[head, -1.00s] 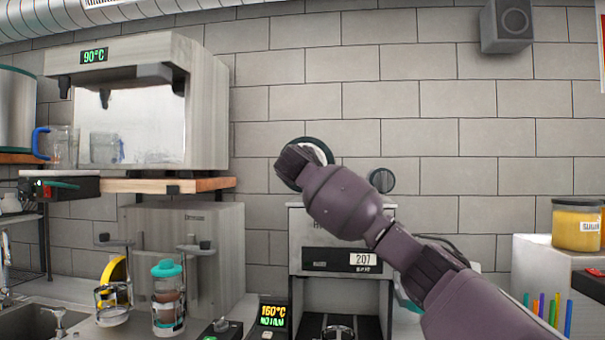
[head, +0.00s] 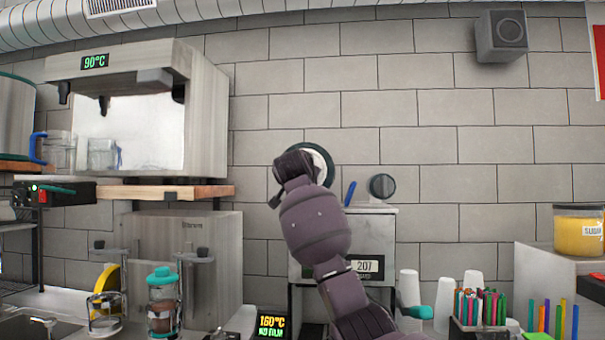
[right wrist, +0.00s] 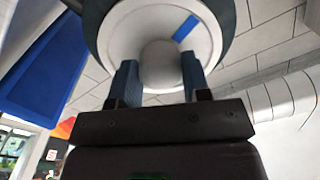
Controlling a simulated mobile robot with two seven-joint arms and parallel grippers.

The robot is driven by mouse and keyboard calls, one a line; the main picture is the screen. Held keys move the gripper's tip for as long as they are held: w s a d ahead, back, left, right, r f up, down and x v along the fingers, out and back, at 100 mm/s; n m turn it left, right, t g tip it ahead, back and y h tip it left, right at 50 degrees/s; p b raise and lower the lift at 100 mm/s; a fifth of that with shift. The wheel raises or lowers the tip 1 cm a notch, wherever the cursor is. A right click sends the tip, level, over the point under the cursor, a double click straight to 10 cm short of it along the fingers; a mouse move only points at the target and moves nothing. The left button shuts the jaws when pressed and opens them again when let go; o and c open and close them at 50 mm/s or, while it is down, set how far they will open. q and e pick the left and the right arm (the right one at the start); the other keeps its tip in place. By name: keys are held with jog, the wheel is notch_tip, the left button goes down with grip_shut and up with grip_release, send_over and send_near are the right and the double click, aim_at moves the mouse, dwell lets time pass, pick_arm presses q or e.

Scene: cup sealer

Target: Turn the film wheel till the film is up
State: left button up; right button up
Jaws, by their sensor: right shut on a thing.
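The film wheel (head: 322,158) is a white disc with a dark green rim at the top of the cup sealer (head: 377,225). My right gripper (head: 296,165) is in front of it and hides much of it in the head view. In the right wrist view, the fingers of my right gripper (right wrist: 159,75) are shut on the round grey knob (right wrist: 160,62) at the wheel's middle. A blue mark (right wrist: 185,28) shows on the white disc, up and right of the knob. The sealer's small screen (head: 270,325) reads 160°C and NO FILM. My left gripper is not in view.
A dark round knob (head: 382,187) and a blue lever-like piece (head: 350,193) are right of the wheel. A coffee machine (head: 208,110) is on the left shelf.

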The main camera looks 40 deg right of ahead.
jog(key=m+p, duration=0.1)
jog(key=m, duration=1.9)
jog(key=shift+w+f+g, duration=0.1)
jog(key=shift+g, duration=0.2)
jog(key=shift+m, duration=0.3)
jog(key=shift+f, duration=0.1)
jog(key=o, duration=0.9)
jog(key=shift+c, duration=0.2)
jog(key=o, duration=0.4)
jog(key=shift+r, duration=0.2)
jog(key=shift+a, duration=0.1)
